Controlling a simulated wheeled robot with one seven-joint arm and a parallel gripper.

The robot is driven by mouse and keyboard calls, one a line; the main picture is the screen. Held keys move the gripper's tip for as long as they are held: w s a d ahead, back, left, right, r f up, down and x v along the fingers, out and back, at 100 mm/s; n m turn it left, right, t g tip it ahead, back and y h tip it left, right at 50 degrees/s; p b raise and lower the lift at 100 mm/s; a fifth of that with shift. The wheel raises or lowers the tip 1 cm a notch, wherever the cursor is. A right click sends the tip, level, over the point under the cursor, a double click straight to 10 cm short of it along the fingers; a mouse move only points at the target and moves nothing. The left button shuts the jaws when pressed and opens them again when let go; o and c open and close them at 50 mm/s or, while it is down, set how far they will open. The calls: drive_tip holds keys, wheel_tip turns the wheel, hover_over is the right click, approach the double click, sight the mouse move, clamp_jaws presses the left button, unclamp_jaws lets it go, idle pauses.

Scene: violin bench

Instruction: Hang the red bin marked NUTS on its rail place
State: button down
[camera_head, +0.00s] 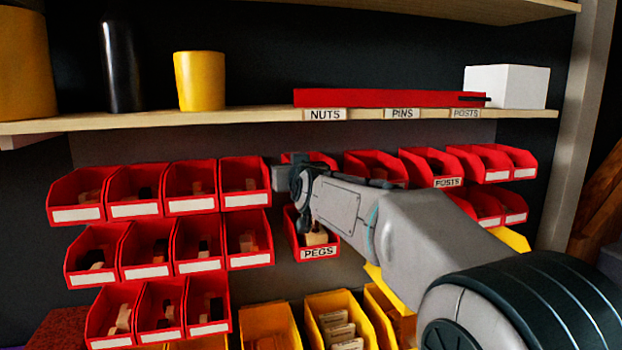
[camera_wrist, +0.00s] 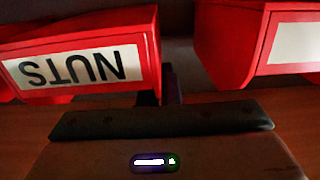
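The red NUTS bin (camera_wrist: 75,65) fills the left of the wrist view, its label upside down and slightly tilted. In the head view only its red top edge (camera_head: 308,158) shows behind my gripper, in the top row under the NUTS shelf label (camera_head: 325,114). My gripper (camera_head: 284,176) is at the bin's left side in the head view, in the gap beside the blank-label bin. In the wrist view the dark fingers (camera_wrist: 172,88) are at the bin's right edge. Whether they pinch its wall is unclear. The rail and the bin's back are hidden.
A blank-label red bin (camera_head: 245,182) hangs close to the left; it also shows in the wrist view (camera_wrist: 262,45). The PEGS bin (camera_head: 317,252) is just below. A bin (camera_head: 375,167) stands to the right. The shelf (camera_head: 250,116) runs above; yellow bins (camera_head: 270,325) are below.

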drive_tip(key=shift+f, duration=0.25)
drive_tip(key=c, duration=1.6)
unclamp_jaws()
drive_tip(key=shift+o, duration=0.2)
drive_tip(key=f+b+v, duration=0.1)
drive_tip(key=v, duration=1.3)
drive_tip(key=s+d+f+m+g+h, duration=0.1)
drive_tip(key=s+d+f+g, duration=0.3)
drive_tip(key=s+f, duration=0.4)
drive_tip(key=s+d+f+m+g+h, duration=0.1)
drive_tip(key=s+d+f+g+h, duration=0.1)
drive_tip(key=s+d+f+g, duration=0.3)
drive_tip(key=s+d+f+m+g+h, duration=0.1)
drive_tip(key=s+d+f+g, duration=0.3)
drive_tip(key=s+f, duration=0.8)
wheel_tip(320, 180, down, 4)
drive_tip(key=d, duration=0.2)
drive_tip(key=shift+s+d+h, duration=0.25)
drive_tip(key=shift+d+h, duration=0.05)
drive_tip(key=shift+h, duration=0.1)
drive_tip(key=shift+r, duration=0.15)
